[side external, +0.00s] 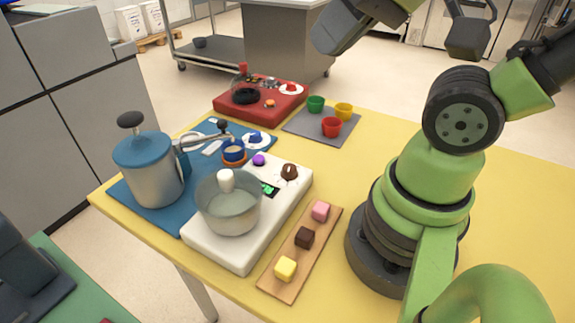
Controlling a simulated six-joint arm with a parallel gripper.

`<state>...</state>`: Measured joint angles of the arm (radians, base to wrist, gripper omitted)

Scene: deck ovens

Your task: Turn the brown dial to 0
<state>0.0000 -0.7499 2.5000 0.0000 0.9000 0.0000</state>
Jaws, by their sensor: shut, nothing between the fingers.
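The brown dial (289,172) is a small round knob on the right back part of the white appliance (228,254). It has a pale mark on top, but its exact setting is too small to read. A purple knob (258,159) sits to the left of the dial. Dark grey parts of my arm show at the top of the picture, high above the table and away from the dial. No gripper fingers can be made out. Nothing touches the dial.
A glassy pot (228,206) with a white knob stands on the appliance. A steel canister (152,178) is on the blue mat at left. A wooden board (289,281) with coloured cubes lies in front, right. Coloured cups and a red appliance (228,105) are behind.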

